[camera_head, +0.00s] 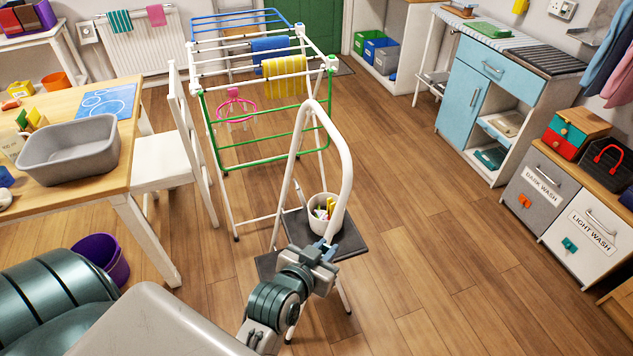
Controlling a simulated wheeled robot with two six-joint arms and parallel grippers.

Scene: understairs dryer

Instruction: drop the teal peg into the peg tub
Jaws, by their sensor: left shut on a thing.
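The peg tub (316,222) is a round white tub on the dark top of a white-framed step stool. Several colored pegs, yellow and green among them, show inside it. My left gripper (325,248) is shut just in front of the tub, on the near side of its rim in the picture. A small blue-teal piece, which looks like the teal peg (319,243), shows at its jaws; the rest is hidden. I cannot tell the gripper's height over the stool. My right gripper is not in view.
The stool's tall white handrail (343,150) arches up around the tub. A drying rack (265,165) stands behind it with a yellow cloth (284,77). A table with a grey basin (70,160) is left, a purple bucket (104,262) below. The floor right of the stool is clear.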

